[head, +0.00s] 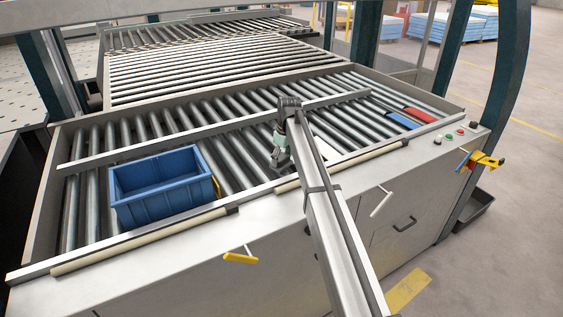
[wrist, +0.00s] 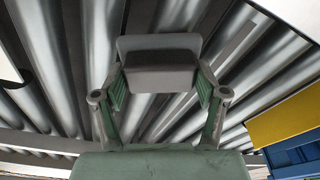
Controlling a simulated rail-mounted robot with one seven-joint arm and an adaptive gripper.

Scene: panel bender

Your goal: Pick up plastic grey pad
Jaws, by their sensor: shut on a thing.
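The plastic grey pad (wrist: 158,50) is between the two green-sided fingers of my gripper (wrist: 160,88) in the wrist view. My gripper is shut on it, with the fingers touching its left and right sides. Dark grey rollers show behind and below the pad. In the head view my gripper (head: 281,160) points down over the front roller bed, to the right of the blue bin. The pad is too small or hidden to make out in the head view.
A blue bin (head: 165,200) stands on the rollers (head: 240,135) at left; its corner (wrist: 300,155) and a yellow part show in the wrist view. Red (head: 420,115) and blue (head: 402,121) items and a white sheet (head: 328,150) lie to the right. A metal rail crosses the bed.

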